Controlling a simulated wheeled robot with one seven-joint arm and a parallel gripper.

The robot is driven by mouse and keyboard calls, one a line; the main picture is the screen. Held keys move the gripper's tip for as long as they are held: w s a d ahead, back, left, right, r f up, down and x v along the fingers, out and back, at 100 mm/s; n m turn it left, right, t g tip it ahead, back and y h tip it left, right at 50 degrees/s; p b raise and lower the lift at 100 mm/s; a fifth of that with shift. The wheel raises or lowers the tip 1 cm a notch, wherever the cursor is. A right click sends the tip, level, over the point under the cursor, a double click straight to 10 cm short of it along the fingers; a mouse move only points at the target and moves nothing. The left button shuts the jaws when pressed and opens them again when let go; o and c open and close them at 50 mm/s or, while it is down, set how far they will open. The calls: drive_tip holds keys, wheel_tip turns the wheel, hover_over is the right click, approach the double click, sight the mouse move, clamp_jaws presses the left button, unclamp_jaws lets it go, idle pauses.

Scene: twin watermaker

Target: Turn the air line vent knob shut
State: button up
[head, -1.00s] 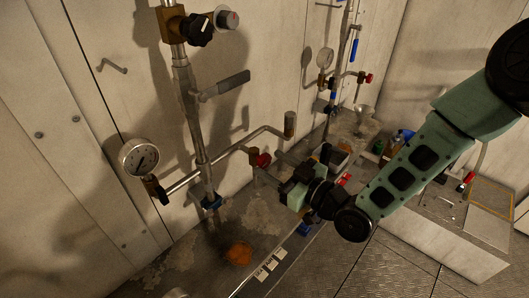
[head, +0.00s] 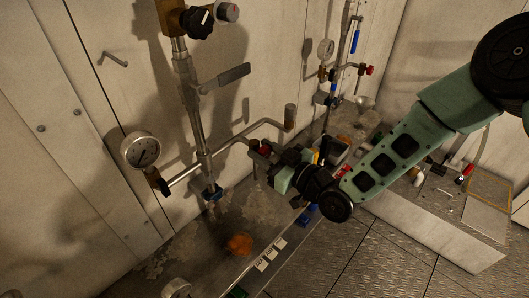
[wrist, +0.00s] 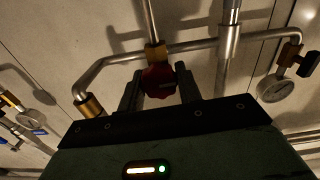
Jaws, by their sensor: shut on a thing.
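The red vent knob (head: 265,146) sits on a small brass fitting on the horizontal grey pipe. In the wrist view the red knob (wrist: 158,77) is between the two dark fingers of my gripper (wrist: 160,88), with the brass fitting (wrist: 155,52) just above it. My gripper (head: 264,158) is shut on the knob. In the head view the fingers partly hide the knob. The pale mark on its face is too small to read as an angle.
A pressure gauge (head: 141,150) hangs on the same pipe at left. A grey lever handle (head: 226,79) and a black knob (head: 197,22) are on the vertical pipe above. An orange lump (head: 239,244) lies on the bench. A second pipe set with another red knob (head: 369,70) stands farther back.

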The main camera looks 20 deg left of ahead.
drive_tip(key=shift+m+b, duration=0.3)
drive_tip(key=shift+m, duration=0.1)
drive_tip(key=o, duration=0.9)
drive_tip(key=b+v, duration=0.6)
drive_tip(key=v, duration=1.1)
drive_tip(key=shift+d, duration=0.25)
drive_tip(key=shift+o, duration=0.2)
